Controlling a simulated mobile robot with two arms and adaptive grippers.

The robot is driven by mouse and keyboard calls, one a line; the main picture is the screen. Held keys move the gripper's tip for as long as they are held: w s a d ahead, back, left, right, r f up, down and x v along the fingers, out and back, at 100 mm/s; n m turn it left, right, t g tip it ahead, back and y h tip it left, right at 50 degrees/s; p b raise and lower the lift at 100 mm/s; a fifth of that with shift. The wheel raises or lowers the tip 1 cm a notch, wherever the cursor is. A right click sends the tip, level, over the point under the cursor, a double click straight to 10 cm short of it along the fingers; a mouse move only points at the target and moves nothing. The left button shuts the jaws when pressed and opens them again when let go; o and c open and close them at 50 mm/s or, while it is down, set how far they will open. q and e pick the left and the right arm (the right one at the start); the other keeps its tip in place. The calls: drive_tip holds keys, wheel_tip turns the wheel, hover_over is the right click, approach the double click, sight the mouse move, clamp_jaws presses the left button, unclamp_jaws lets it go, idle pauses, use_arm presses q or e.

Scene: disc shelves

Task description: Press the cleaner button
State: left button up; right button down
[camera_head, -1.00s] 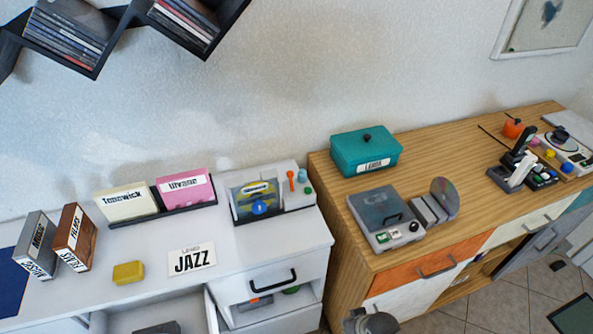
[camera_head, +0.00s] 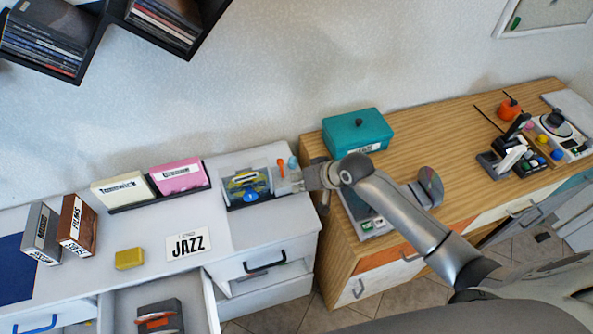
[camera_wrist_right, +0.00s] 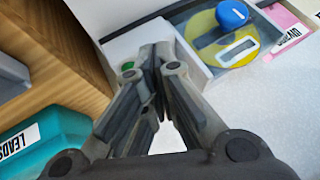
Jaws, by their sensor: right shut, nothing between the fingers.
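The disc cleaner (camera_head: 236,205) is a grey box with a clear window, a disc and a blue knob (camera_head: 250,196), at the right end of the white cabinet top. Its light side panel also shows in the right wrist view (camera_wrist_right: 122,44). A green button (camera_wrist_right: 127,66) sits on that panel, just left of my fingertips. In the head view my gripper hides the button. My right gripper (camera_head: 304,182) is shut and empty, over the cleaner's right end; its fingertips (camera_wrist_right: 156,54) point at the panel. I cannot tell whether they touch it. My left gripper is not in view.
A teal box (camera_head: 350,135) and a grey player (camera_head: 355,212) stand on the wooden cabinet close to my right arm. A JAZZ card (camera_head: 188,244), a yellow block (camera_head: 129,258) and labelled disc holders (camera_head: 180,176) are on the white top. An open drawer (camera_head: 205,300) is below.

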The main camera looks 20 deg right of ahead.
drive_tip(key=w+d+r+m+t+p, duration=0.1)
drive_tip(key=w+d+r, duration=0.1)
drive_tip(key=w+r, duration=0.4)
drive_tip(key=shift+w+d+r+m+y, duration=0.15)
drive_tip(key=shift+w+r+m+y, duration=0.2)
drive_tip(key=shift+r, duration=0.5)
drive_tip(key=shift+w+f, duration=0.1)
drive_tip(key=shift+f, duration=0.05)
wheel_tip(320, 180, down, 7)
drive_tip(key=b, duration=0.7)
drive_tip(key=shift+f, duration=0.3)
drive_tip(key=shift+f+b, duration=0.3)
drive_tip(key=shift+d+f, duration=0.1)
drive_tip(key=shift+f, duration=0.15)
